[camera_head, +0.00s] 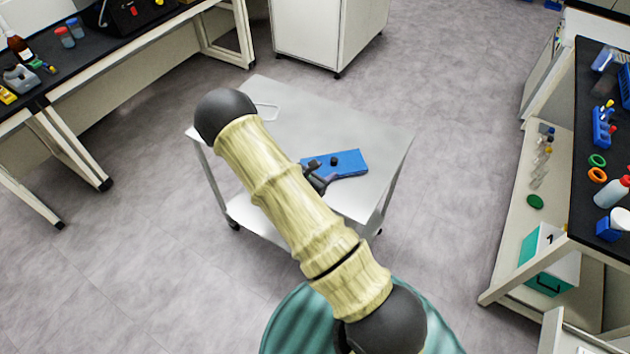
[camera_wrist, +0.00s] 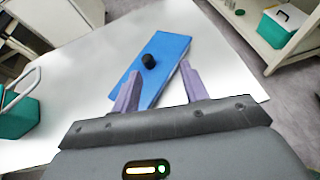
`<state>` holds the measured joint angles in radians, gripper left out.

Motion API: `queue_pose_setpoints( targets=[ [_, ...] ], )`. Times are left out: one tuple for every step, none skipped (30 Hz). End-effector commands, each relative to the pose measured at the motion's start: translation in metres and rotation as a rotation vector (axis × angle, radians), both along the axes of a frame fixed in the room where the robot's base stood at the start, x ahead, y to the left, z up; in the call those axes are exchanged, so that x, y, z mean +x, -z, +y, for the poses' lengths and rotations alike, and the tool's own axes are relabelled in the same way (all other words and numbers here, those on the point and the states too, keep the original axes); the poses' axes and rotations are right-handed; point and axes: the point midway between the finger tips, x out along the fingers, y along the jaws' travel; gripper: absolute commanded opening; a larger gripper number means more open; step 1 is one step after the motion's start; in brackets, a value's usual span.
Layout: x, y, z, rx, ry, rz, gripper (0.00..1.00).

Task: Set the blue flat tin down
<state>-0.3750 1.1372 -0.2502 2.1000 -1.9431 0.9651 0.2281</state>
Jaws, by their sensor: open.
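The blue flat tin (camera_head: 345,164) lies flat on the top of a metal cart (camera_head: 385,140), right of its middle. It is a flat blue block with a small black knob (camera_wrist: 149,61) on top. In the wrist view the tin (camera_wrist: 172,47) runs diagonally across the pale cart top (camera_wrist: 225,70). My gripper (camera_head: 325,178) is at the tin's near edge. In the wrist view my gripper (camera_wrist: 160,88) has its two fingers apart, with the tin's near end between or just below them. I cannot tell whether a finger touches it.
A teal box with a white handle (camera_wrist: 18,112) shows at the left of the wrist view. Benches with lab items stand left and right (camera_head: 590,180). The cart's right and back areas are clear.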

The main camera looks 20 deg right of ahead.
Motion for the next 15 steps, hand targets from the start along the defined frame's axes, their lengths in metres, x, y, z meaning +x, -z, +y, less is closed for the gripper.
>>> queue_pose_setpoints(
  targets=[
    [-0.008, -0.014, -0.006, 0.032, 0.077, -0.024, 0.44],
    [-0.015, -0.021, -0.010, 0.054, 0.129, -0.035, 0.44],
    [-0.025, -0.030, -0.014, 0.088, 0.202, -0.052, 0.44],
    [-0.033, -0.037, -0.016, 0.116, 0.260, -0.065, 0.44],
    [-0.042, -0.044, -0.018, 0.146, 0.317, -0.079, 0.44],
    [-0.054, -0.052, -0.019, 0.187, 0.394, -0.099, 0.44],
    [-0.062, -0.058, -0.019, 0.218, 0.448, -0.111, 0.44],
    [-0.070, -0.063, -0.019, 0.251, 0.503, -0.126, 0.44],
    [-0.082, -0.070, -0.017, 0.297, 0.576, -0.145, 0.44],
    [-0.090, -0.075, -0.016, 0.331, 0.628, -0.162, 0.44],
    [-0.097, -0.080, -0.013, 0.368, 0.679, -0.177, 0.44],
    [-0.108, -0.086, -0.010, 0.417, 0.746, -0.198, 0.44],
    [-0.114, -0.091, -0.006, 0.454, 0.795, -0.216, 0.44],
    [-0.122, -0.095, -0.003, 0.493, 0.845, -0.233, 0.44],
    [-0.130, -0.102, 0.003, 0.545, 0.909, -0.258, 0.44]
  ],
)
